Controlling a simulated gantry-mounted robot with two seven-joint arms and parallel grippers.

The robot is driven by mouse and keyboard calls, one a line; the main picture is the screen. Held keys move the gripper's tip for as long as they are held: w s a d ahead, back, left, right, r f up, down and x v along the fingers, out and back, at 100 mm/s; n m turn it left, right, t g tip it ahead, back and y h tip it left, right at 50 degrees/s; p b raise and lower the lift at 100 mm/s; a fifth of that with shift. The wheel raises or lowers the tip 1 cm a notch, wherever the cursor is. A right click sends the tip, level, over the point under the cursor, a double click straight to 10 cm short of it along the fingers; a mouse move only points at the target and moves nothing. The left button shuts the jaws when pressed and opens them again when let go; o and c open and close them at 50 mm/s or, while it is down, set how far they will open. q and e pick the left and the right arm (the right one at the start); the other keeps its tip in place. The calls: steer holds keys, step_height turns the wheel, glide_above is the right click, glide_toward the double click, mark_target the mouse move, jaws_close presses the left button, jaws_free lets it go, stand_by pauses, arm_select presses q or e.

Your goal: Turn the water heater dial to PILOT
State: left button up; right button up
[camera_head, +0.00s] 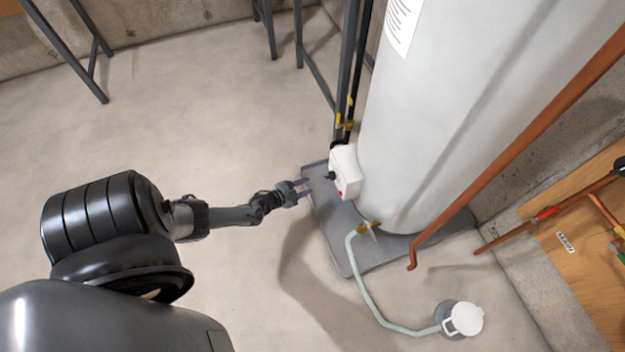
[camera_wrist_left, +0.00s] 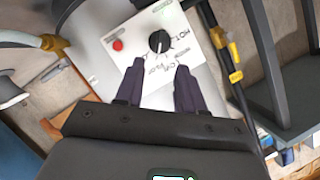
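The water heater dial (camera_wrist_left: 159,41) is a round black knob with a white pointer mark on a white control box (camera_wrist_left: 118,24). HOT is legible beside it in the left wrist view; the other lettering, partly near my fingers, is too small to read surely. In the head view the control box (camera_head: 345,172) sits low on the grey water heater (camera_head: 425,120), with the dial (camera_head: 331,176) facing left. My left gripper (camera_head: 305,187) is open and empty, pointing at the dial. In the left wrist view its fingers (camera_wrist_left: 158,68) are apart, just short of the knob. My right gripper is not in view.
A red button (camera_wrist_left: 118,45) is beside the dial. Dark pipes with a yellow valve (camera_head: 345,122) rise behind the box. The floor at left is clear.

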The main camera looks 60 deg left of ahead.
arm_select(q)
steer(key=shift+v, duration=0.85)
